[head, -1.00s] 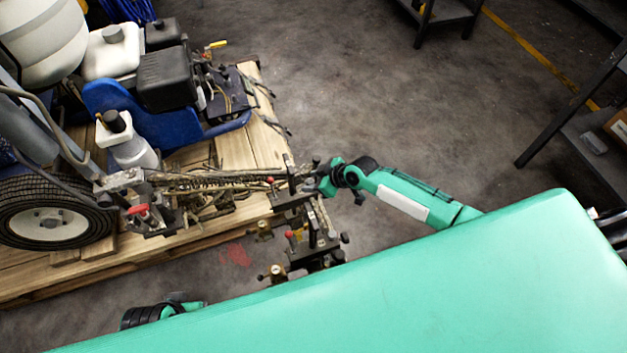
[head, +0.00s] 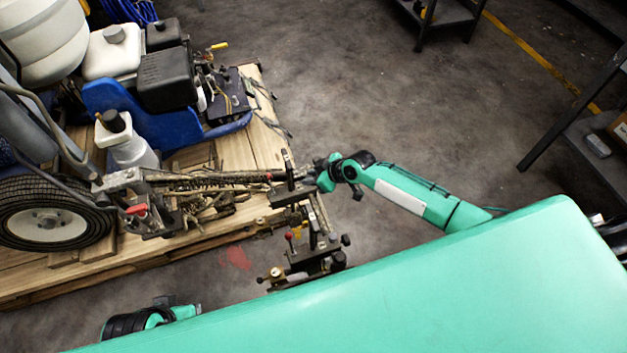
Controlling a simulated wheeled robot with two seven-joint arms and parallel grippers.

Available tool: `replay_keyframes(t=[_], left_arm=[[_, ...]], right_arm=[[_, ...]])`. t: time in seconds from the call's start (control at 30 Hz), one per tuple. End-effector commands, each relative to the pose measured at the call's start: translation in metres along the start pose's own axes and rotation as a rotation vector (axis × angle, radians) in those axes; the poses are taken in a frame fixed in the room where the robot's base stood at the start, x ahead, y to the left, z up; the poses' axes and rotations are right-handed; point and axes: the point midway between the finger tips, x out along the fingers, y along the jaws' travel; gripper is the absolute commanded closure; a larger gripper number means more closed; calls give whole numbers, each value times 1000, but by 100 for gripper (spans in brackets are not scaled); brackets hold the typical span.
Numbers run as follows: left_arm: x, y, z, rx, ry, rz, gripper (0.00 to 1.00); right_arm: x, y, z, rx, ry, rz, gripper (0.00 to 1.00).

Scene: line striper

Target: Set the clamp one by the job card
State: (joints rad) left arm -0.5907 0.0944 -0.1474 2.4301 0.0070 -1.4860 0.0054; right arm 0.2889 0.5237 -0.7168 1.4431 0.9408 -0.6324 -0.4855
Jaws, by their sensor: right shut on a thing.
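The line striper (head: 165,110) stands on a wooden pallet (head: 245,150) at the left. A bar (head: 215,180) runs from it towards the right, with a dark clamp block (head: 288,194) and an upright black lever (head: 287,160) at its end. My right gripper (head: 306,174) is shut at this end, on a small part it mostly hides; I cannot tell exactly which part. A second dark clamp assembly (head: 318,262), with a red-balled lever (head: 289,237) and a brass knob, sits lower. My left arm shows at the bottom left, but its fingers do not. I cannot make out a job card.
My green body covers the lower right. A dark metal shelf (head: 590,145) stands at the right and a dark stand (head: 440,12) at the top. The concrete floor (head: 380,90) between them and the pallet is clear.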

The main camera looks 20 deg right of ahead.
Motion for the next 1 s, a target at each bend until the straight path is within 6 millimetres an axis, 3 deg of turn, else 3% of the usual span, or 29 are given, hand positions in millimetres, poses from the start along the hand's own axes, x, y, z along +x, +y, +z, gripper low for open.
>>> replay_keyframes(t=[0.23, 0.27, 0.37, 0.73, 0.87, 1.0], left_arm=[[0, 0, 1, 1, -2, -1, 64], [0, 0, 1, 1, -2, -1, 64], [1, 0, 1, 1, -3, -1, 64], [0, 0, 0, 2, -3, -1, 64], [1, 0, 0, 2, -5, -1, 64], [20, 0, 3, 0, -29, 1, 64]], right_arm=[[-1, 4, -4, -2, 7, 9, 100], [-1, 5, -4, -2, 7, 9, 73], [-1, 4, -4, -2, 7, 8, 55], [-6, 3, -2, -2, 4, 6, 55], [-24, 3, -2, -2, 3, 6, 55], [-55, 3, -2, -3, 3, 6, 55]])
